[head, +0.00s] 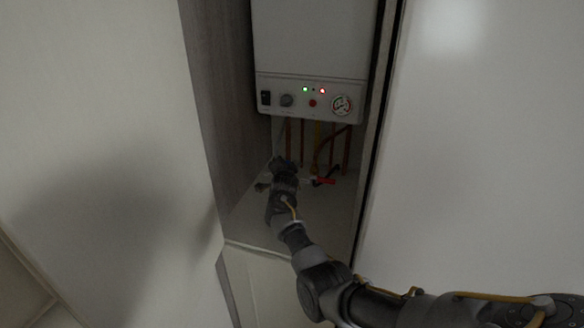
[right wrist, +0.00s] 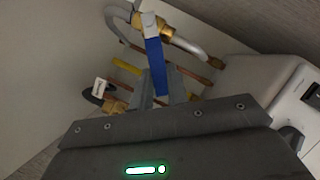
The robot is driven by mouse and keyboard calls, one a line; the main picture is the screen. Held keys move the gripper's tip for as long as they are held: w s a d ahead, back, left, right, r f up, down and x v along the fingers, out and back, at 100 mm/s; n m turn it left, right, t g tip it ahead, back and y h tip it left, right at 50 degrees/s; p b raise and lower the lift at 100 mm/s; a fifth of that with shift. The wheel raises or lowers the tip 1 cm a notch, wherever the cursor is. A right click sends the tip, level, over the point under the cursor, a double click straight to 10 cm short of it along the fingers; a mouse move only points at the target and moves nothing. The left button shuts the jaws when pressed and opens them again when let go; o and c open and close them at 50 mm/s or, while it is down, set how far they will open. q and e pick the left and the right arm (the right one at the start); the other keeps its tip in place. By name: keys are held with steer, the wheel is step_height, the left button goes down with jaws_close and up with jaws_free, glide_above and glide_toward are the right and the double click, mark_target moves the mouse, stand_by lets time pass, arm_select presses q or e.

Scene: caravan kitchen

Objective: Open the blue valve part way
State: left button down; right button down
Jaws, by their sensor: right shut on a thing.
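The blue valve handle (right wrist: 154,66) is a flat blue lever in the right wrist view, with a pale metal end. It lies beside a brass fitting (right wrist: 166,33) with a grey hose. My right gripper (right wrist: 156,90) is shut on the lever's near part, one finger on each side. In the head view my right gripper (head: 279,166) reaches into the cupboard below the boiler and hides the blue handle. My left gripper is in neither view.
The white boiler (head: 310,45) hangs above, with lit green and red lamps. Copper pipes and a red valve handle (head: 326,181) are right of my gripper. A cupboard wall (head: 225,85) stands close on the left. A white tag (right wrist: 100,87) hangs near another brass fitting.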

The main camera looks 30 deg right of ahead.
steer(key=shift+r, duration=0.1)
steer(key=c, duration=1.4)
jaws_free()
steer(key=shift+w, duration=0.1)
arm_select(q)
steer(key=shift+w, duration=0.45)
arm_select(e)
steer(key=shift+o, duration=0.2)
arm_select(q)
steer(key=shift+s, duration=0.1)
